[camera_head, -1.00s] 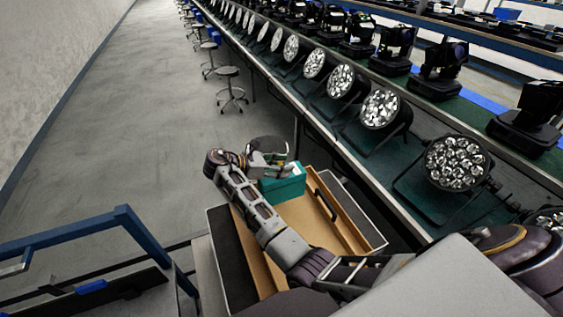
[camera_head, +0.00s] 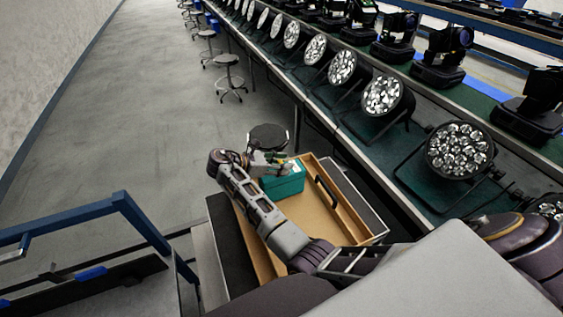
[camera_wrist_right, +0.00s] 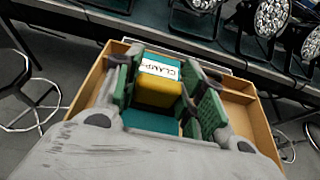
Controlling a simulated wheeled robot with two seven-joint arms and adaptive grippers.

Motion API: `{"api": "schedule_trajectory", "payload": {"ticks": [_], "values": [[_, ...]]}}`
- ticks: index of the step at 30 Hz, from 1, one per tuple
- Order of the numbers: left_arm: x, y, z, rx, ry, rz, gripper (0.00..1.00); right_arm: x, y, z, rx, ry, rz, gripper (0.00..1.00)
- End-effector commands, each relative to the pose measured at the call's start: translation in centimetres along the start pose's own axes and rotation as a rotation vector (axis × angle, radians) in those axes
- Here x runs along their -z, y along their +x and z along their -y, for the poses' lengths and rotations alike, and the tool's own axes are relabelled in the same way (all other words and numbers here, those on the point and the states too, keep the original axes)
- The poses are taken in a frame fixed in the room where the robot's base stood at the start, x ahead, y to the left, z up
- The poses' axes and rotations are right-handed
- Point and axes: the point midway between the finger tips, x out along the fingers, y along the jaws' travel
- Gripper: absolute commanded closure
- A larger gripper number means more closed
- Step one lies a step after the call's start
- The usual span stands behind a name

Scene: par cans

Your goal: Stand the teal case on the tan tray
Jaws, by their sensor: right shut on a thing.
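The teal case (camera_head: 286,184) is at the far end of the tan tray (camera_head: 320,222) in the head view. My right gripper (camera_head: 268,167) is over the case. In the right wrist view, the gripper (camera_wrist_right: 165,92) is shut on the case (camera_wrist_right: 150,123), with its green-padded fingers on either side of a yellow part and a white lettered label. The case looks upright and lies within the tray's outline; I cannot tell whether its underside touches the tray. My left gripper is not in view.
The tray has a narrow side compartment with a dark handle (camera_head: 326,192) and sits on a dark-topped surface. A long bench with several par cans (camera_head: 460,150) runs along the right. A round stool (camera_head: 268,137) stands just beyond the tray. A blue rail (camera_head: 70,220) is at lower left.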

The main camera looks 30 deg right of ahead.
Motion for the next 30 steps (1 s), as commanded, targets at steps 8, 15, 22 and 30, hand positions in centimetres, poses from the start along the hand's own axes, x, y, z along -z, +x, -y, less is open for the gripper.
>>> {"api": "schedule_trajectory", "payload": {"ticks": [8,15,22,30], "values": [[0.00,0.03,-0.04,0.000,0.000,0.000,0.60,0.08,0.05,-0.05,-0.001,0.003,0.001,1.00],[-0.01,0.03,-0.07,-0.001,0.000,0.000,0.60,0.07,0.04,-0.05,-0.001,0.003,0.001,1.00],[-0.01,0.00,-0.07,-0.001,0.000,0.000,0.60,0.21,0.10,-0.06,-0.001,0.002,0.001,1.00],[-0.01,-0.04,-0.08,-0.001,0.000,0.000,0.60,0.49,0.22,-0.06,-0.001,0.003,0.001,1.00]]}}
